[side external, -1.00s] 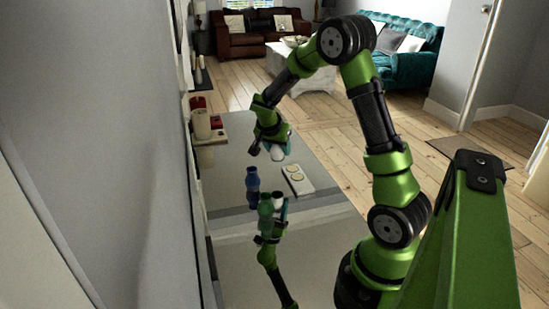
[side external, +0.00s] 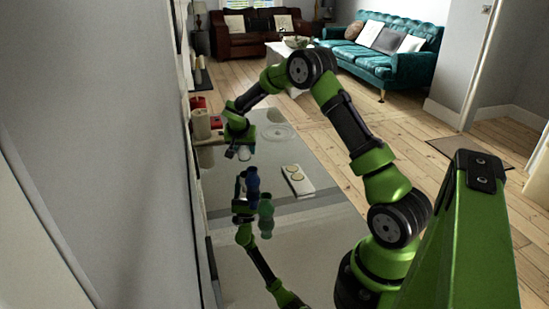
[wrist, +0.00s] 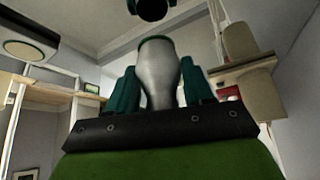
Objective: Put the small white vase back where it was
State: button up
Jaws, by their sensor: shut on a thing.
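The small white vase (wrist: 158,75) stands between the two teal fingers of my gripper (wrist: 160,88) in the wrist view. Its body looks pale grey-white, with a teal edge at its far end. My gripper is shut on it. In the side view my gripper (side external: 240,151) hangs above the grey glossy surface, close to the left wall. Only a small pale part of the vase (side external: 245,154) shows there, below the fingers. I cannot tell whether its base touches anything.
A dark blue vase (side external: 252,181) stands in front of my gripper, with a teal shape (side external: 266,208) beside it. A wall shelf (side external: 211,142) bears a beige candle (side external: 200,125); red items (side external: 197,102) are behind. A white board (side external: 299,182) and clear dish (side external: 279,132) lie right.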

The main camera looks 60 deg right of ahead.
aim_at(244, 155)
jog(key=shift+f, duration=1.45)
jog(key=shift+f, duration=0.15)
jog(key=o, duration=1.2)
jog(key=shift+c, duration=0.2)
